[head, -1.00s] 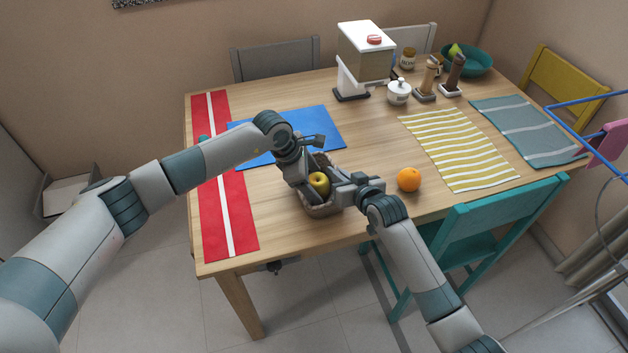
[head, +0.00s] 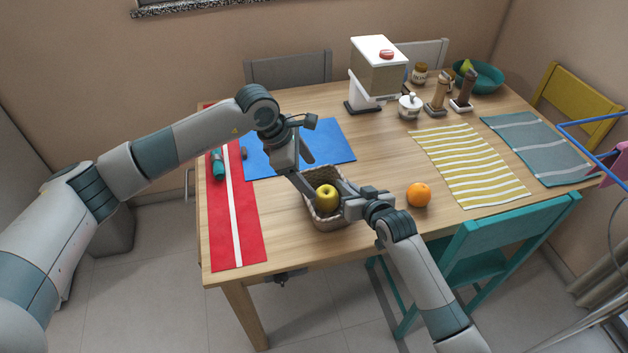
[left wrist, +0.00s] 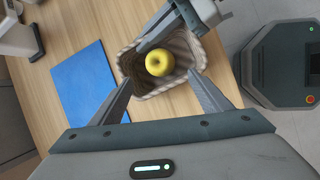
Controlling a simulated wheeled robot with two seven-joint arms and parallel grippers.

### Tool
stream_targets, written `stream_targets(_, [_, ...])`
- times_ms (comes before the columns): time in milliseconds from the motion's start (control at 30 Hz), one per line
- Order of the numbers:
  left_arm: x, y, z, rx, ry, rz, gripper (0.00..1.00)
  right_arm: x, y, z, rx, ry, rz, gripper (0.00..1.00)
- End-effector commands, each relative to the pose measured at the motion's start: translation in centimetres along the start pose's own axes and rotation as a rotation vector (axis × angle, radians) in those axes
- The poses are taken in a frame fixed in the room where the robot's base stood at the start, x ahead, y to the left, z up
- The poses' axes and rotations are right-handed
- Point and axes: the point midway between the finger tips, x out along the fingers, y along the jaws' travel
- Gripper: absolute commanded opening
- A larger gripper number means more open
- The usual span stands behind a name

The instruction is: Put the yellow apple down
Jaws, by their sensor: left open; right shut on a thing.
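The yellow apple (head: 327,197) rests in the small woven basket (head: 326,225) near the table's front edge. The apple also shows in the left wrist view (left wrist: 159,64), inside the basket (left wrist: 178,88). My left gripper (head: 310,176) is open, above the basket's left and back side. Its fingers (left wrist: 158,96) are spread in the left wrist view, with the apple lying beyond the gap and apart from them. My right gripper (head: 345,203) is shut on the basket at its right rim; its exact hold is partly hidden.
An orange (head: 419,195) lies right of the basket. A blue mat (head: 325,140) lies behind, and a red striped mat (head: 222,235) with a teal-ended object (head: 218,165) lies left. A dispenser (head: 376,75) and small jars stand at the back. A teal chair (head: 500,240) stands in front.

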Motion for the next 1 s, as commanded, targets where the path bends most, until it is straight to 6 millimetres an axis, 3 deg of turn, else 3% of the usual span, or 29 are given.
stream_targets(200, [-1.17,-0.03,0.00,0.000,0.000,0.000,0.71,0.00,-0.01,0.03,0.000,0.000,0.000,0.00])
stream_targets(633, [-1.19,-0.03,0.00,0.000,0.000,0.000,0.71,0.00,-0.01,0.02,0.000,0.000,0.000,0.00])
stream_targets(700, [-1.18,-0.03,0.00,0.000,0.000,0.000,0.71,0.00,-0.01,0.01,0.000,0.000,0.000,0.22])
stream_targets(733, [-1.18,-0.03,0.00,0.000,0.000,0.000,0.71,0.00,-0.01,0.02,0.000,0.000,0.000,0.27])
stream_targets(1000, [-1.18,-0.03,0.00,0.000,0.000,0.000,0.71,-0.01,-0.01,0.01,0.000,0.000,0.000,0.27])
